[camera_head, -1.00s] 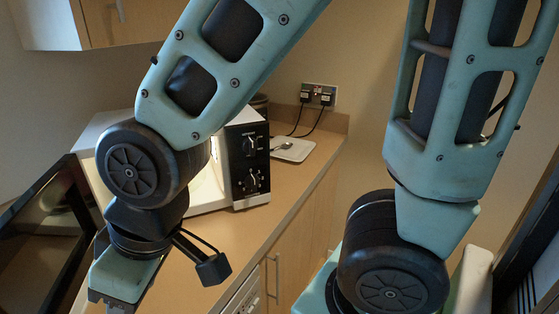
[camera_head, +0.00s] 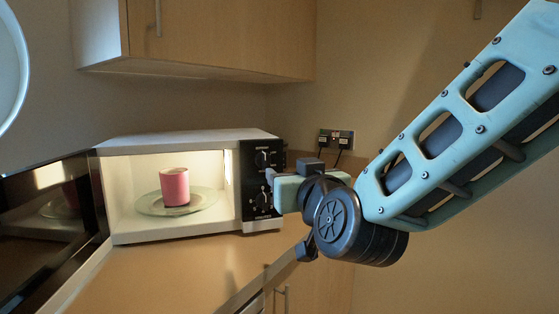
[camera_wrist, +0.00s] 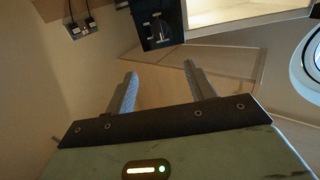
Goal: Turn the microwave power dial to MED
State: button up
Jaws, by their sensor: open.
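The white microwave (camera_head: 190,138) stands on the counter with its door open and its inside lit. Its black control panel (camera_head: 250,168) is on the right and carries an upper dial (camera_head: 262,158) and a lower dial (camera_head: 262,200). Their markings are too small to read. My gripper (camera_head: 271,182) is in front of the panel at its right side, near the lower dial and partly covering the panel. In the wrist view my gripper (camera_wrist: 160,84) is open, with nothing between its fingers. The panel (camera_wrist: 158,12) with one dial (camera_wrist: 158,25) shows beyond the fingertips.
A pink mug (camera_head: 174,186) stands on the glass turntable (camera_head: 146,204) inside the microwave. The open door (camera_head: 50,225) reaches out to the left. A wall socket (camera_head: 336,138) with plugs is behind at the right. A wall cupboard (camera_head: 200,40) hangs above. The counter front (camera_head: 170,275) is clear.

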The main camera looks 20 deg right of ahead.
aim_at(265, 156)
jog(key=w+p, duration=0.4)
jog(key=w, duration=0.4)
jog(key=w+p, duration=0.5)
jog(key=w, duration=0.3)
jog(key=shift+w+d, duration=0.2)
jog(key=shift+w, duration=0.2)
jog(key=shift+c, duration=0.3)
jog(key=c, duration=0.9)
